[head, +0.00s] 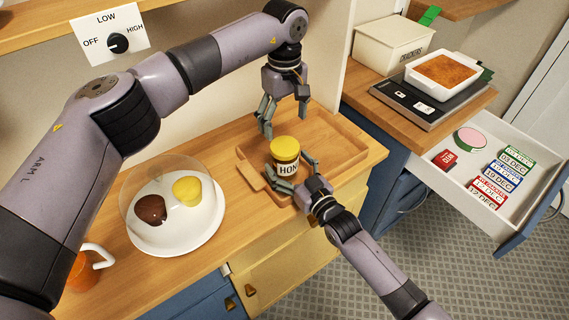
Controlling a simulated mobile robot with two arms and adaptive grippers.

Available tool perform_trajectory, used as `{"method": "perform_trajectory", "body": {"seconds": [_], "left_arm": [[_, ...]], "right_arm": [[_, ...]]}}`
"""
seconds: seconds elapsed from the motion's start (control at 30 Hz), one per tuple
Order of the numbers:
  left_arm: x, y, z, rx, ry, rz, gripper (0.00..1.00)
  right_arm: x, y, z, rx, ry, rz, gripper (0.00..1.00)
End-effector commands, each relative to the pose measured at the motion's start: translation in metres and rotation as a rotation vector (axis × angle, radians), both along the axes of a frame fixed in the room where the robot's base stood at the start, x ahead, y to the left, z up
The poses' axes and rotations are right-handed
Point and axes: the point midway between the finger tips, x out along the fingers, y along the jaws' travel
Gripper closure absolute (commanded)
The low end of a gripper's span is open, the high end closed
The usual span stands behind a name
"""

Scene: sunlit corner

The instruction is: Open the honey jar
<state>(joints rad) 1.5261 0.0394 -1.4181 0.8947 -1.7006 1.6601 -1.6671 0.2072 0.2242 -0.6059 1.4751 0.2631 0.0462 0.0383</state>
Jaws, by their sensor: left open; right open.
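The honey jar (287,158) stands upright on or just above a wooden tray (345,150), with a yellow lid (285,147) on top and a "HON" label in front. My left gripper (284,122) points down above the jar's lid with its fingers spread and empty. My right gripper (294,178) comes from the lower right, its open fingers on either side of the jar's lower part. Whether the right fingers touch the glass cannot be told. The jar's base is hidden behind the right gripper.
A plate with two muffins under a clear dome (172,208) is at left, near an orange mug (84,270). At right, a crackers box (393,44), a baking dish (444,75) on a scale, and an open drawer (520,235) holding date blocks. A dial (118,43) is on the wall.

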Motion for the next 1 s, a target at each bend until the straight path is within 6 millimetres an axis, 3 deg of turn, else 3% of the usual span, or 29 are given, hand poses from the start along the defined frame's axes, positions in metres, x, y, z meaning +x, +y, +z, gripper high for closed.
{"method": "perform_trajectory", "body": {"seconds": [0.33, 1.0], "left_arm": [[-0.0001, -0.0001, 0.0000, 0.000, 0.000, 0.000, 0.23], [-0.0001, -0.0001, 0.0000, 0.000, 0.000, 0.000, 0.23]], "right_arm": [[0.0023, 0.0018, 0.0000, -0.001, -0.001, 0.001, 0.19], [0.0021, 0.0015, -0.0001, 0.000, 0.000, 0.000, 0.63]]}}
